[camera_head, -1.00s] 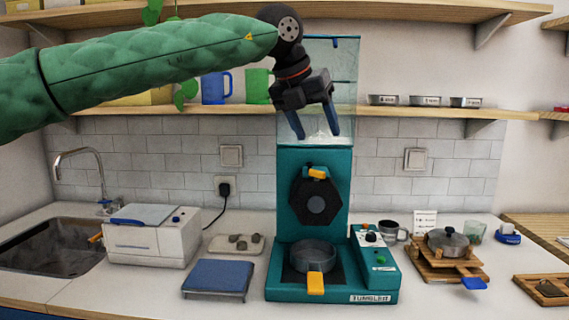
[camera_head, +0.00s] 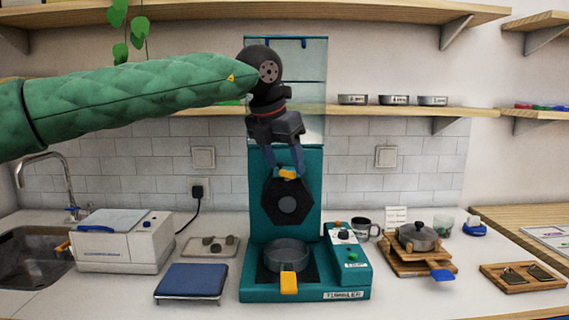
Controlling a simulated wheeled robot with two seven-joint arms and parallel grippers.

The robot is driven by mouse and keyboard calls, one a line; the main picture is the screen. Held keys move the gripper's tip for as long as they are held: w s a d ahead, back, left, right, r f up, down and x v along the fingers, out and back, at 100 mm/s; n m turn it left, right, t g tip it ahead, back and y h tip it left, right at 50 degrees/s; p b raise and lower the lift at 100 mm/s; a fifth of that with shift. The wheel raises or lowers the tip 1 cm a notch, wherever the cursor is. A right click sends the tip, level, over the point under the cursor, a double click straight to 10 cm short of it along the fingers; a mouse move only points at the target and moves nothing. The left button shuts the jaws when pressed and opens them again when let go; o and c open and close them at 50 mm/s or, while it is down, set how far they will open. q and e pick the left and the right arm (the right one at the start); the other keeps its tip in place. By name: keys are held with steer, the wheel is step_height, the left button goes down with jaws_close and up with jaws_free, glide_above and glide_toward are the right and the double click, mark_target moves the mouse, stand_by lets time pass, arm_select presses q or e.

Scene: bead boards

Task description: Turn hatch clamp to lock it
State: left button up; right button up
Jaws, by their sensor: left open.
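The hatch clamp (camera_head: 288,174) is a small yellow-orange lever at the top of the dark hexagonal hatch (camera_head: 287,204). The hatch sits on the front of the teal machine (camera_head: 256,228) labelled TUMBLER. My left gripper (camera_head: 285,168) is open and points down, with its blue fingertips at the clamp, one on each side of it. Whether the fingers touch the clamp cannot be told. My right gripper is out of view.
A grey pan (camera_head: 287,256) with a yellow handle sits in the machine's base. A control box (camera_head: 347,256) with buttons is on its right. A blue-topped scale (camera_head: 191,281) and a white appliance (camera_head: 125,242) stand left. A shelf (camera_head: 375,112) runs behind my gripper.

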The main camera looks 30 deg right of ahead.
arm_select(q)
steer(key=shift+d+f, duration=0.2)
steer(key=shift+f, duration=0.3)
steer(key=c, duration=1)
steer(key=shift+w, duration=0.1)
steer(key=shift+m+g, duration=0.3)
steer(key=shift+m, duration=0.7)
steer(key=shift+w+r+m+g+p, duration=0.15)
steer(key=shift+m+g+p, duration=0.4)
steer(key=shift+m, duration=0.65)
steer(key=m+g+p, duration=0.1)
steer(key=m, duration=0.1)
steer(key=m+g+p, duration=0.1)
steer(key=m, duration=0.2)
steer(key=shift+w+m, duration=0.2)
steer(key=shift+m, duration=0.1)
